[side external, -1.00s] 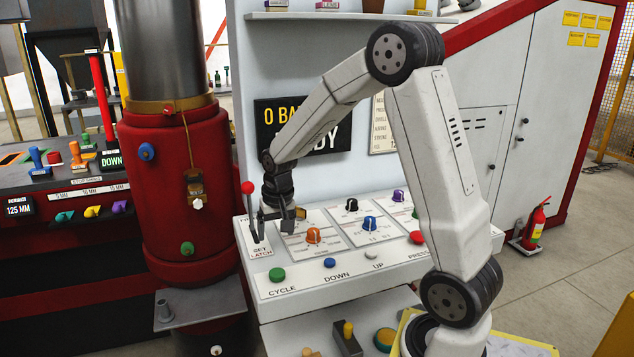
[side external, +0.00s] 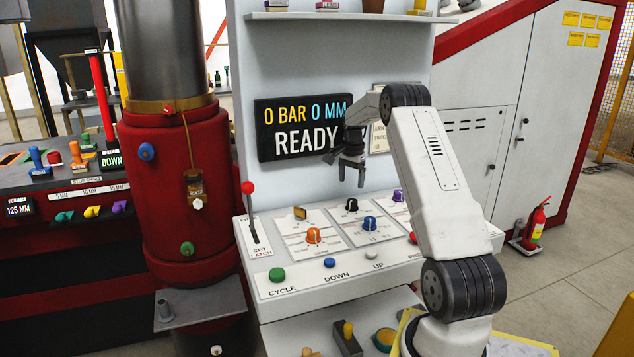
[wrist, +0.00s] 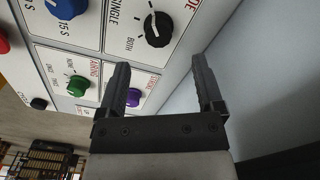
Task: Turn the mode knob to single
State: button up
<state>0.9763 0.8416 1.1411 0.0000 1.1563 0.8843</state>
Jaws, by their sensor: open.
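The mode knob is a black round knob (side external: 351,205) in the upper row of the white control panel. In the wrist view the black knob (wrist: 158,30) is at the top, with the words SINGLE and BOTH printed beside it and a partly cut-off title ending in DE. A pale mark shows at its upper edge; which word it points to is hard to tell. My gripper (side external: 351,181) hangs above the panel over the knob, in front of the back wall, touching nothing. In the wrist view my gripper (wrist: 160,62) has its fingers apart with nothing between them.
The blue knob (side external: 369,223), purple knob (side external: 397,196), orange knob (side external: 313,235) and yellowish knob (side external: 300,213) surround it. A red-topped lever (side external: 249,210) stands at the panel's left. The display (side external: 303,127) reads 0 BAR 0 MM READY. A green knob (wrist: 78,86) shows in the wrist view.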

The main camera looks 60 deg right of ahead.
aim_at(352, 200)
jog(key=shift+s+d, duration=0.25)
jog(key=shift+d, duration=0.05)
jog(key=shift+f, duration=0.15)
jog(key=shift+f, duration=3.8)
grip_shut()
